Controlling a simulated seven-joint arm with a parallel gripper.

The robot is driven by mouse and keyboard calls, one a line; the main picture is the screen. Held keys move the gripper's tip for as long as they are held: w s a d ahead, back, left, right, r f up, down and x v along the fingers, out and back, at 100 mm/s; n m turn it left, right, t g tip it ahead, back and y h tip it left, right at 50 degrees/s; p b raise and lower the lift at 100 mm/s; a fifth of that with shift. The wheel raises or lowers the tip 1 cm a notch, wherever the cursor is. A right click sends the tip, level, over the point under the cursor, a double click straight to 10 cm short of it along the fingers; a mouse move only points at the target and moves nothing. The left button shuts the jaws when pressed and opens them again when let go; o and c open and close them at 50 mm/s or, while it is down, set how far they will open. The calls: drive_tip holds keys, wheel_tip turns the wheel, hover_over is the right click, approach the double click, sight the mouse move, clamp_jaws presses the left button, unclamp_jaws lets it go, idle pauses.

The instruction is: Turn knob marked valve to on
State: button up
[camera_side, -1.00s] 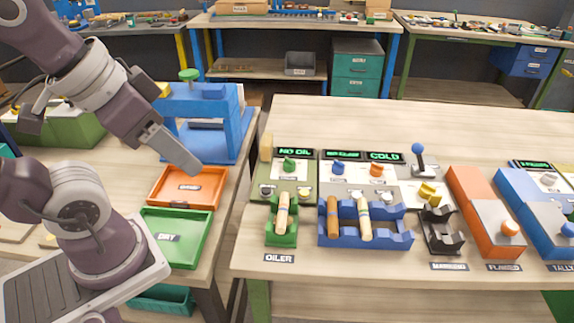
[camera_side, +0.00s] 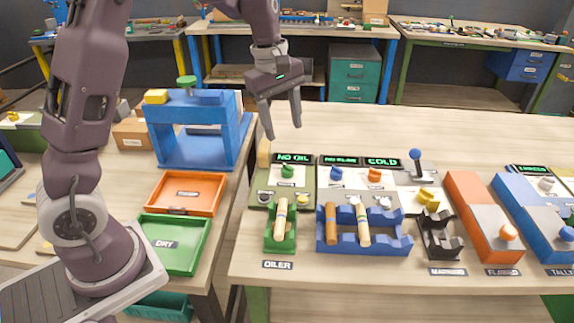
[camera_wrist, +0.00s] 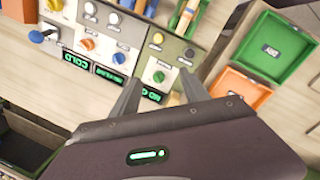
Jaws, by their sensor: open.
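The label marked valve is too small to read in either view. A green knob (camera_side: 288,171) sits on the oiler panel below a lit display (camera_side: 293,158) reading NO OIL. A blue knob (camera_side: 336,174) and an orange knob (camera_side: 375,174) sit on the panel to its right, below two more displays, one reading COLD. My gripper (camera_side: 284,131) is open and empty, pointing down above the back of the oiler panel, apart from the knobs. In the wrist view the green knob (camera_wrist: 158,76) shows between the open fingertips, farther off.
A green cradle (camera_side: 280,238) with a turned piece stands in front of the oiler panel. A blue rack (camera_side: 392,232) holds two more pieces. A blue-knobbed lever (camera_side: 416,158) rises at the right. A blue frame (camera_side: 232,130) stands left. The bench behind the panels is clear.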

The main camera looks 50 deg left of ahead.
sight(287, 165)
drive_tip(key=w+a+f+n, duration=0.1)
drive_tip(key=f, duration=0.2)
drive_tip(key=w+a+f+n, duration=0.1)
drive_tip(key=w+a+f, duration=0.1)
drive_tip(key=f, duration=0.1)
drive_tip(key=w+a+f+n+g+y, duration=0.1)
drive_tip(key=w+f+n, duration=0.1)
drive_tip(key=f, duration=0.1)
drive_tip(key=shift+a+f, duration=0.15)
drive_tip(key=shift+f, duration=0.2)
wheel_tip(287, 165, down, 7)
drive_tip(key=shift+a+f, duration=0.1)
drive_tip(key=shift+f, duration=0.1)
drive_tip(key=shift+c, duration=0.4)
clamp_jaws()
